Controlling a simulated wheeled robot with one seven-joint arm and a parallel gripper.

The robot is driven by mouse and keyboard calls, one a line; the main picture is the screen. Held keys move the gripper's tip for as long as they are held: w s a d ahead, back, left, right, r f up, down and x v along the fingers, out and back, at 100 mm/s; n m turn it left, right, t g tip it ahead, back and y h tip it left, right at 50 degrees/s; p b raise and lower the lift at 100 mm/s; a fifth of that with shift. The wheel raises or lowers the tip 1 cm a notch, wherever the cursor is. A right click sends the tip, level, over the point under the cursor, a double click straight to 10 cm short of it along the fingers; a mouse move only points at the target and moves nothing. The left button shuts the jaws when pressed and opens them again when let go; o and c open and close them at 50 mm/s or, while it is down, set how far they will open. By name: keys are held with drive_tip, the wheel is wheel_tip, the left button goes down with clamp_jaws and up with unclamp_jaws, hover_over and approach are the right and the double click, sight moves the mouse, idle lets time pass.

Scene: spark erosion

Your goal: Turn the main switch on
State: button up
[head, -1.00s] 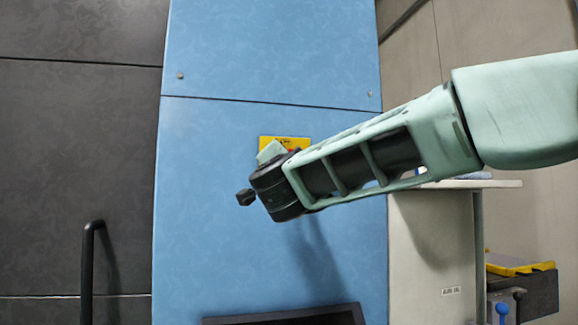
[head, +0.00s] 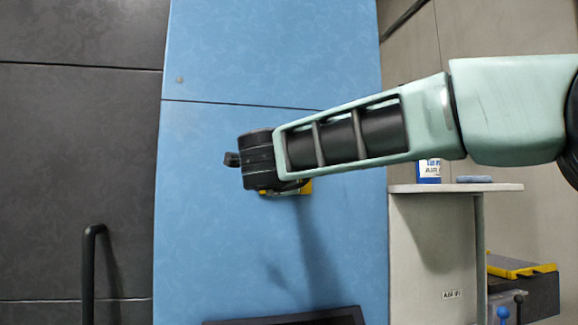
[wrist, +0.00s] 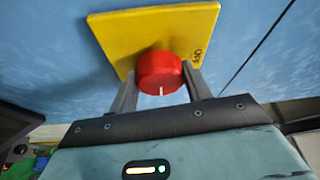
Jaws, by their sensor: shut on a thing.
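The main switch is a red round knob (wrist: 160,72) with a white mark on a yellow plate (wrist: 120,33) on a blue panel. The wrist view shows "OFF" lettering at the plate's right edge. The white mark points toward the gripper body in that view. My gripper (wrist: 163,82) is shut on the red knob, with one finger on each side of it. In the head view my gripper (head: 262,160) covers the knob and most of the yellow plate (head: 288,191); only the plate's lower edge shows.
The blue panel (head: 220,240) is flat around the switch. A dark handle (head: 90,270) stands out on the dark door at left. A light shelf (head: 455,188) at right holds a blue and white container (head: 429,171). A dark frame (head: 285,317) juts out below.

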idle(0.4)
drive_tip(key=o, duration=1)
drive_tip(key=shift+c, duration=0.2)
drive_tip(key=s+a+f+b, duration=0.1)
drive_tip(key=s+b, duration=0.4)
drive_tip(key=s, duration=1.2)
drive_tip(key=shift+s+a+b, duration=0.15)
drive_tip(key=shift+a+b, duration=0.25)
drive_tip(key=shift+a, duration=0.05)
